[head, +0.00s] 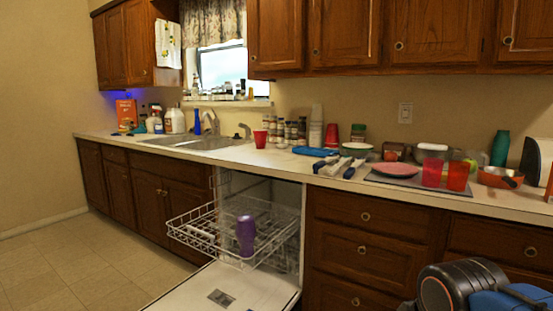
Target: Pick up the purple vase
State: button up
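The purple vase (246,236) stands upright in the pulled-out white wire rack (190,226) of an open dishwasher, toward the rack's front right. It looks like a slim, smooth purple vessel. Rack wires surround its lower part, and its base is partly hidden. Parts of my own arm show at the bottom right corner, well to the right of the vase. My gripper's fingers are not in view.
The dishwasher door (228,290) is folded down below the rack. Wooden drawers (365,246) flank the dishwasher on the right. The counter above holds red cups (432,172), a pink plate (396,169) and jars. Tiled floor (70,265) at left is clear.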

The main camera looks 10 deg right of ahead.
aim_at(245, 230)
jog(key=i+j+z, duration=0.1)
jog(key=j, duration=1.35)
jog(key=i+z, duration=0.05)
